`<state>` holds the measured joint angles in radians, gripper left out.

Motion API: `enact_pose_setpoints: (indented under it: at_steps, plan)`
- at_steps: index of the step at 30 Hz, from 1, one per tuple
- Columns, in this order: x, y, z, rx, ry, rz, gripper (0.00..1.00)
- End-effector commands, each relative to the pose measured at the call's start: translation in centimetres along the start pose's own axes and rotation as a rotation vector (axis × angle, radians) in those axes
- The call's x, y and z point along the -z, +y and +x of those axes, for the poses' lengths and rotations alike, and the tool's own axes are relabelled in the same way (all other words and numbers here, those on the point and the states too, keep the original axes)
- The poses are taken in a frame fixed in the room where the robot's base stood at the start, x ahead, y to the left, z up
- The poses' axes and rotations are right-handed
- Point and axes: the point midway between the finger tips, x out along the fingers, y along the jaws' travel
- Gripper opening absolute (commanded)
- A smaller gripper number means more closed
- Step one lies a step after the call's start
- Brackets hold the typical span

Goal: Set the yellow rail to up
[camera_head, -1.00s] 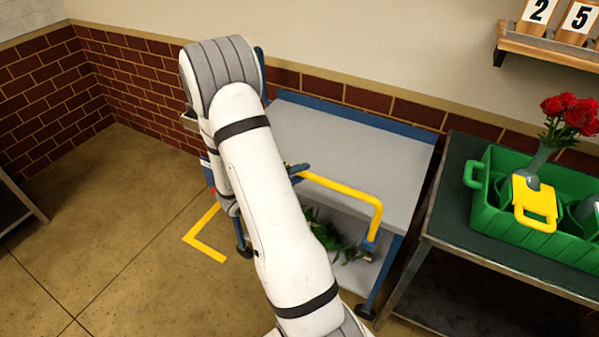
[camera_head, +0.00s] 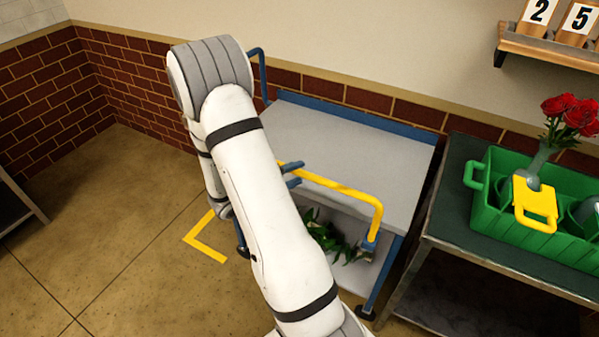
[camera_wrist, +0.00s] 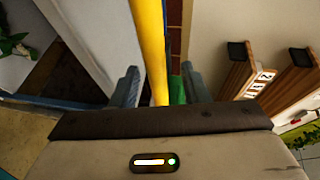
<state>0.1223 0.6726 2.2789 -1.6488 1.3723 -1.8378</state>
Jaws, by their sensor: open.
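The yellow rail (camera_head: 345,189) runs along the front of the grey cart (camera_head: 345,145). Its right end bends down to a blue bracket at the cart's front right corner, and the bar sits above that bracket. Its left end is hidden behind my arm. My gripper (camera_head: 291,174) is open at the visible left part of the rail, its blue-grey fingertips just past my arm. In the wrist view the yellow rail (camera_wrist: 150,50) passes between the spread fingers of my gripper (camera_wrist: 160,86), with gaps on both sides. I cannot tell whether either finger touches it.
Green leaves (camera_head: 328,237) lie on the cart's lower shelf. A side table (camera_head: 455,235) at right bears a green crate (camera_head: 487,205) with a yellow tag (camera_head: 535,205) and red roses (camera_head: 570,112) in a vase. A number shelf (camera_head: 545,48) hangs on the wall. Open floor lies left.

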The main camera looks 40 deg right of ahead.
Motion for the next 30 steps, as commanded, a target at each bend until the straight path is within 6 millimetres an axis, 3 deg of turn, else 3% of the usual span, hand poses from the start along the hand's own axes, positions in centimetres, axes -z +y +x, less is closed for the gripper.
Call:
enact_pose_setpoints:
  at_steps: [3, 10, 30]
  plan:
    - [-0.1, 0.0, -2.3, 0.001, -0.006, 0.000, 0.41]
    - [-0.1, -0.1, -5.1, 0.002, -0.002, 0.001, 0.41]
    - [0.2, -0.3, -5.6, -0.005, 0.008, 0.025, 0.41]
